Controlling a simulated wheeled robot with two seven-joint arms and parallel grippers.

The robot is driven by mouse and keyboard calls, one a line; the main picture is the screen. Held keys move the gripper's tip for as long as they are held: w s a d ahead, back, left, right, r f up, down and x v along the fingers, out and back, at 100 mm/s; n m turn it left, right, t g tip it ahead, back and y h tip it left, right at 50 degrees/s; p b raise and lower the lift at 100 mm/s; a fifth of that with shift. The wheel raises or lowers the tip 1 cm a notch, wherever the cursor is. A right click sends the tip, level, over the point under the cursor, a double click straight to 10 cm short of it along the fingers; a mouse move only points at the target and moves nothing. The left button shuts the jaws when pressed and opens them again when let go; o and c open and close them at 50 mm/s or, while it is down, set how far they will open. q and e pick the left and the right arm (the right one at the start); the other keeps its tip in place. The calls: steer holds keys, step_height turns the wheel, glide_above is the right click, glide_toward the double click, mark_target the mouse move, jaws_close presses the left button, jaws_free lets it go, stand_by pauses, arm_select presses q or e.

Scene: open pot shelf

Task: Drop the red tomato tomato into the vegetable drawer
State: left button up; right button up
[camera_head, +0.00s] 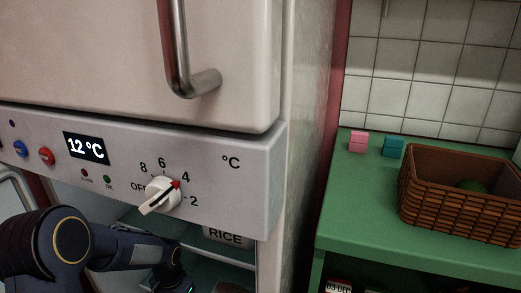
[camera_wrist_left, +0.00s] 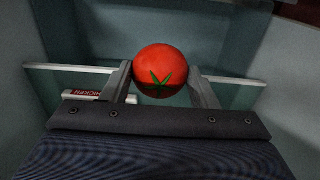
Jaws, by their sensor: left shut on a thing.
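The red tomato (camera_wrist_left: 161,68) with its green stem star is held between the two fingers of my left gripper (camera_wrist_left: 162,76) in the left wrist view. The gripper is shut on it. In the head view my left arm reaches from the left into the open space under the fridge's control panel; its gripper end is at the lower edge and the tomato is not visible there. In the wrist view pale strips and grey-green walls lie around and beyond the tomato. I cannot tell which of these belong to the vegetable drawer. My right gripper is not in view.
The fridge control panel (camera_head: 128,165) with a dial (camera_head: 160,194) hangs above my arm. A label reading RICE (camera_head: 226,237) is inside, and a CHICKEN label (camera_wrist_left: 85,95) is near the left finger. A brown basket (camera_head: 455,212) and pink and teal blocks stand on the green counter (camera_head: 350,205).

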arm_select(q)
step_height(320, 180, down, 5)
steer(key=b, duration=0.3)
steer(key=shift+f+b, duration=0.1)
steer(key=shift+b, duration=0.3)
steer(key=o, duration=1.1)
step_height(320, 180, up, 7)
steer(key=p, duration=0.3)
steer(key=shift+f, duration=0.1)
steer(key=shift+r+p, duration=0.35)
steer(key=shift+r, duration=0.2)
